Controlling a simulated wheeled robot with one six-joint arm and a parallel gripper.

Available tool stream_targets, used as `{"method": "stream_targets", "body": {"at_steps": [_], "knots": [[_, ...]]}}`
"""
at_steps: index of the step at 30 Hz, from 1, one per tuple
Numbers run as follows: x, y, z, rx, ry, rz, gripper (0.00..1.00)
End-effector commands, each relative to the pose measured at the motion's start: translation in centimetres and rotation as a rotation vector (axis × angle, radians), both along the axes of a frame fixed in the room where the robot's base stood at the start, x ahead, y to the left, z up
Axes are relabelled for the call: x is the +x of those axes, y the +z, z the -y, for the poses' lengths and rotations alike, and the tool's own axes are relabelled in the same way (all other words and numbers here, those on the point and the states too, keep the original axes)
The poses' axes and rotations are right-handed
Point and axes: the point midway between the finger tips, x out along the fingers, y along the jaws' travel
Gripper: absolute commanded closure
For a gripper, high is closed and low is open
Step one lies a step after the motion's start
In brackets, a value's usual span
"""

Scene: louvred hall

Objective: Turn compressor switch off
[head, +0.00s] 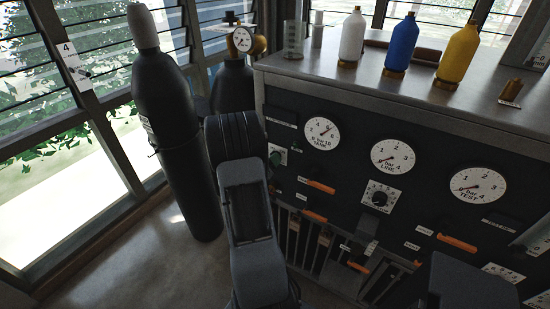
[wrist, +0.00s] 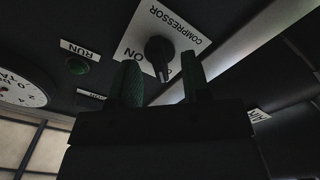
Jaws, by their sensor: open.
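The compressor switch is a black knob (wrist: 158,50) on a white plate (wrist: 142,30) lettered COMPRESSOR and ON in the wrist view. The knob's narrow bar points down in the picture, towards my gripper; lettering beside its tip is partly hidden, so I cannot tell its setting. My gripper (wrist: 161,80) is open and empty, with one dark green finger on each side of the knob's lower end. I cannot tell whether they touch it. In the head view part of a white plate (head: 283,151) shows beside my arm, which hides most of the gripper.
A green RUN button or lamp (wrist: 77,65) and a dial (wrist: 18,90) lie left of the switch. In the head view a tank gauge (head: 322,133) and orange-handled levers (head: 320,186) are close by. A black cylinder (head: 168,130) stands left of my arm.

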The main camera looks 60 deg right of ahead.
Motion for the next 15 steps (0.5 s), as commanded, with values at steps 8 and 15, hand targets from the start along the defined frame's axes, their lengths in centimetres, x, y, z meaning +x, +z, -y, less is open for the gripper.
{"method": "stream_targets", "body": {"at_steps": [8, 15], "knots": [[0.1, 0.1, -3.6, -0.001, 0.003, -0.001, 0.56], [0.0, 0.0, -5.5, 0.0, 0.0, -0.001, 0.56]]}}
